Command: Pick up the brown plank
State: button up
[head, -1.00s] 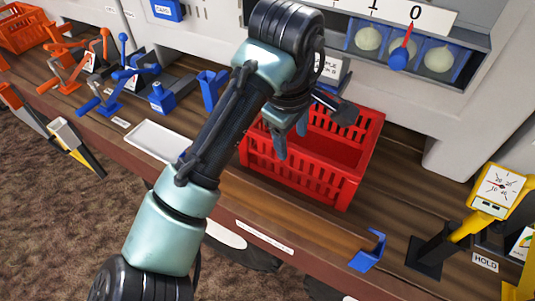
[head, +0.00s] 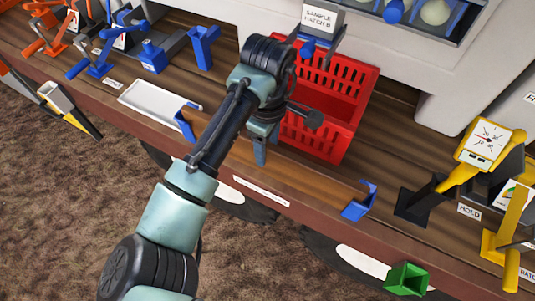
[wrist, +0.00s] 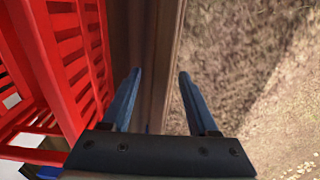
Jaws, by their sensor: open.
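The brown plank (head: 312,178) appears to be a long strip lying along the front of the wooden bench, between a blue bracket (head: 184,122) at its left and another blue bracket (head: 360,203) at its right. My gripper (head: 261,150) points down over the strip's middle, and my arm hides part of it. In the wrist view, my gripper (wrist: 160,73) is open and empty, with a brown wooden strip (wrist: 162,55) running between its two blue-grey fingers. I cannot tell how high the fingertips are above it.
A red crate (head: 345,135) stands close behind my gripper; its slotted wall (wrist: 75,60) is left of the fingers in the wrist view. A white tray (head: 150,97) lies to the left. A yellow gauge (head: 488,142) stands at the right. Carpet (head: 60,200) lies in front of the bench.

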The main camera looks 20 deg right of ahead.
aim_at(267, 159)
jog(key=shift+f, duration=1.45)
grip_shut()
jog(key=shift+r, duration=0.15)
